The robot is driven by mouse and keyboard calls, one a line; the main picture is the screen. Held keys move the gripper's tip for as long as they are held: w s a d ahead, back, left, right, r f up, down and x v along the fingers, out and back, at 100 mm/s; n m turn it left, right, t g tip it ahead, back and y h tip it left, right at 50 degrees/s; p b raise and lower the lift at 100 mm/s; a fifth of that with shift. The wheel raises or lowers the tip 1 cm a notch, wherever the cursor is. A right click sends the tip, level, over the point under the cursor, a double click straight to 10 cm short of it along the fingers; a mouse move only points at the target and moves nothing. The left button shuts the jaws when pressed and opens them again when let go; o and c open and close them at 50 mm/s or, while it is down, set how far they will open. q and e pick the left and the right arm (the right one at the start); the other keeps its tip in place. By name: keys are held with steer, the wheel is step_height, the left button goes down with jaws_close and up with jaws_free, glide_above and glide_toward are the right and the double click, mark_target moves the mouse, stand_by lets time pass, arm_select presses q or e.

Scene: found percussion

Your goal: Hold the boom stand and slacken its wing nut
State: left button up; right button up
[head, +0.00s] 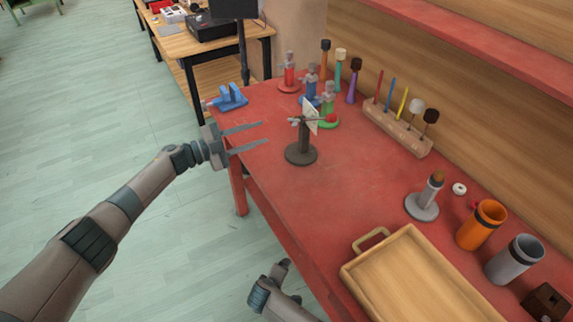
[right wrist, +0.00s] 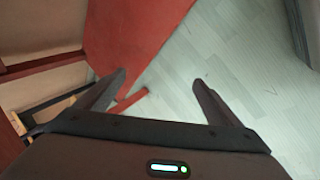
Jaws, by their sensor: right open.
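The boom stand (head: 303,148) appears to be the dark upright post on a round base near the left edge of the red table (head: 345,190). A pale plate (head: 310,113) and a short crosswise rod are at its top. Small light parts at the top left of the post may be the wing nut, too small to tell. My left gripper (head: 265,133) is open and empty, its fingers pointing at the post from the left, apart from it. My right gripper (right wrist: 158,78) is open and empty; its arm shows low beside the table in the head view.
A wooden tray (head: 372,273), a grey stand (head: 423,205), an orange cup (head: 481,226) and a grey cup (head: 514,260) stand toward the near right. Coloured stands and a rack of mallets (head: 397,132) are behind. A blue clamp-like object (head: 230,97) sits at the far left corner.

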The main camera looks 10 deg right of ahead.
steer(key=w+a+r+t+h, duration=0.25)
steer(key=w+r, duration=0.25)
steer(key=r, duration=0.7)
steer(key=w+a+r+t+h, duration=0.1)
steer(key=w+a+r+t, duration=0.3)
steer(key=r, duration=0.7)
steer(key=w+d+r+h, duration=0.2)
steer(key=d+r, duration=0.2)
steer(key=r, duration=0.3)
steer(key=w+d+r+m+h, duration=0.1)
steer(key=w+d+r+h, duration=0.1)
steer(key=r, duration=0.4)
steer(key=w+d+r+m+h, duration=0.1)
steer(key=w+d+r+h, duration=0.2)
steer(key=d+r, duration=0.3)
steer(key=shift+w+r+g, duration=0.35)
steer(key=shift+w+r, duration=0.15)
steer(key=shift+r, duration=0.3)
steer(key=shift+d, duration=0.15)
steer(key=x, duration=1.7)
steer(key=shift+w, duration=0.15)
